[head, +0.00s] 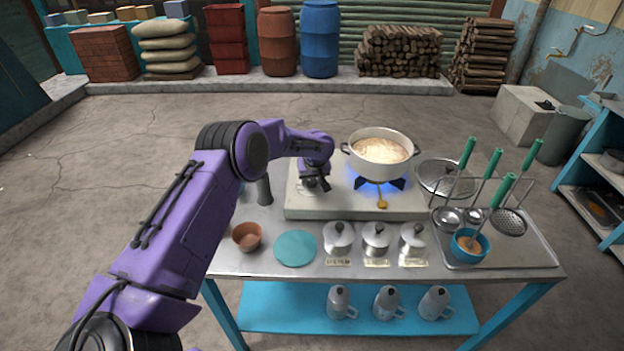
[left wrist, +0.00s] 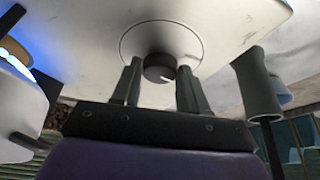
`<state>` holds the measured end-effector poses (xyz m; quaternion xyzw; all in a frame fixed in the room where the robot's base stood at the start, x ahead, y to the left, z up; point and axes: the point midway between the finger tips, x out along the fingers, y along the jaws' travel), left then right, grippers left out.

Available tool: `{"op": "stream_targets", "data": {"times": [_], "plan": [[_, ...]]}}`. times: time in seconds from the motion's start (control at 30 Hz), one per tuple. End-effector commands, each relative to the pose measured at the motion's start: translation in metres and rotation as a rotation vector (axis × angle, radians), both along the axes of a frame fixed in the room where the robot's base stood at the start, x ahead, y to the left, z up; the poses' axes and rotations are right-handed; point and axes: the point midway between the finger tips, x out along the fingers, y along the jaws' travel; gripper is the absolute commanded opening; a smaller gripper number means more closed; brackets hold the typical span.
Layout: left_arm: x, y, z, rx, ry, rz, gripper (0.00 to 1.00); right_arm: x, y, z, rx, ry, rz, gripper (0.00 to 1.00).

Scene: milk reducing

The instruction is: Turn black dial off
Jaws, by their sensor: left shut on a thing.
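The black dial (left wrist: 160,68) is a short round knob with a white mark, set in a pale ring on the stove's white surface. My left gripper (left wrist: 158,80) has one finger on each side of the dial and is shut on it. In the head view my left gripper (head: 316,186) is at the left part of the white stove (head: 400,206) and hides the dial. A blue flame (head: 368,184) burns under the pot (head: 380,150) of pale, frothy liquid. My right gripper is not in view.
A dark grey cylinder (head: 264,191) stands close to the stove's left side. A brown bowl (head: 247,237), a teal disc (head: 295,248) and several lidded metal pots line the table front. A tray (head: 500,255) with ladles and strainers is at the right.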

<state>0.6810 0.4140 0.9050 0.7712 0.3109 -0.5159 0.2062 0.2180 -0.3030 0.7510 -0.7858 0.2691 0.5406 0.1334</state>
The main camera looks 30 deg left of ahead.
Motion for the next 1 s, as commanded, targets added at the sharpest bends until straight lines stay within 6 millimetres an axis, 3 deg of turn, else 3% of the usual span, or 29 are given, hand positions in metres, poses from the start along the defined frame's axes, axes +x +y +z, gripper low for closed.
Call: {"op": "stream_targets", "data": {"times": [0.37,1.0], "plan": [[0.000,0.002,0.002,0.000,-0.006,-0.132,0.13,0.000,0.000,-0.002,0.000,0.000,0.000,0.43],[-0.001,0.008,0.000,0.000,-0.008,-0.715,0.13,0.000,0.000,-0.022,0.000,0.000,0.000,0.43]]}}
